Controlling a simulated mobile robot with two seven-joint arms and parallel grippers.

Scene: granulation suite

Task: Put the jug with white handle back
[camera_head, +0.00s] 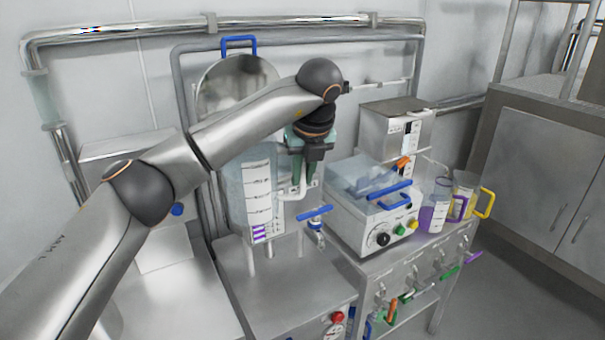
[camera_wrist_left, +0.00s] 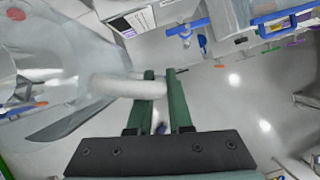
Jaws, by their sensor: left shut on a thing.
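The jug with the white handle (camera_head: 257,185) is a clear, large vessel with a printed scale, standing upright in the head view above the left steel cabinet top. Its white handle (camera_head: 291,194) points right. My left gripper (camera_head: 303,180) comes down from above with green fingers shut on the handle. In the left wrist view the clear jug body (camera_wrist_left: 58,75) fills the left side, and its white handle (camera_wrist_left: 122,87) runs between the fingers (camera_wrist_left: 161,88). I cannot tell whether the jug's base touches anything. My right gripper is not in view.
A steel cabinet top (camera_head: 285,280) lies below the jug. To the right, a white device with blue handle (camera_head: 375,205) stands on a steel bench. Beside it are a jug with purple handle (camera_head: 433,214) and one with yellow handle (camera_head: 464,205). A blue-handled valve (camera_head: 315,222) sticks out nearby.

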